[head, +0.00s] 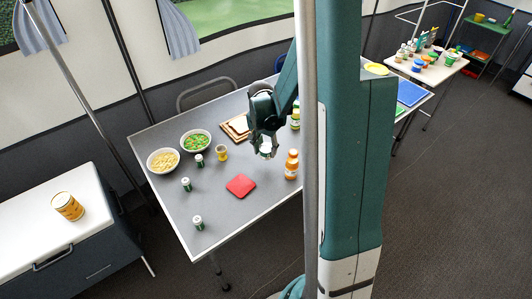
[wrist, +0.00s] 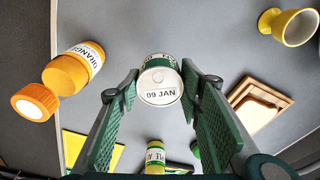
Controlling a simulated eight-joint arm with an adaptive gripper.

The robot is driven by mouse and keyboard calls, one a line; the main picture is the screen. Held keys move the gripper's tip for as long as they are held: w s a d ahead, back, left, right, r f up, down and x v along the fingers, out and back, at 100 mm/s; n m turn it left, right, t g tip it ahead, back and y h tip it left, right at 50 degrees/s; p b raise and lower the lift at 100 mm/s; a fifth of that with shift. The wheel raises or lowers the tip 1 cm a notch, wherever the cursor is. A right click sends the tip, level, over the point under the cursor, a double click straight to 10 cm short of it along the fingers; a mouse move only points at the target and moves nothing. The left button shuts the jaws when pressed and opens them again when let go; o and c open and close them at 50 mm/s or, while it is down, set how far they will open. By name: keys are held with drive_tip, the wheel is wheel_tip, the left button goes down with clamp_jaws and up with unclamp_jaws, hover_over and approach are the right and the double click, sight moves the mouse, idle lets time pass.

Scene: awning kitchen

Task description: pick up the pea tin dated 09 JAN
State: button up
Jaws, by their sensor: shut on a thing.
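The tin dated 09 JAN (wrist: 160,82) is between my fingertips in the wrist view, its white lid with the printed date facing the camera. My gripper (wrist: 159,92) is shut on its sides. In the head view my gripper (head: 265,143) is over the grey table, with the tin (head: 266,152) low between its fingers. The date cannot be read there. Three similar small green-and-white tins stand apart on the left part of the table: one near the bowls (head: 199,160), one lower (head: 186,184) and one near the front edge (head: 198,222). Their dates are not legible.
An orange bottle (head: 291,165) stands right of my gripper, a yellow cup (head: 221,152) to its left. Wooden boards (head: 232,130) lie behind. A red square (head: 241,186) lies in front. Two filled bowls, one of pasta-like pieces (head: 163,160), one green (head: 195,140), stand left.

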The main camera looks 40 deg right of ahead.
sight(267, 147)
drive_tip(key=shift+r+p, duration=0.5)
drive_tip(key=shift+r, duration=2)
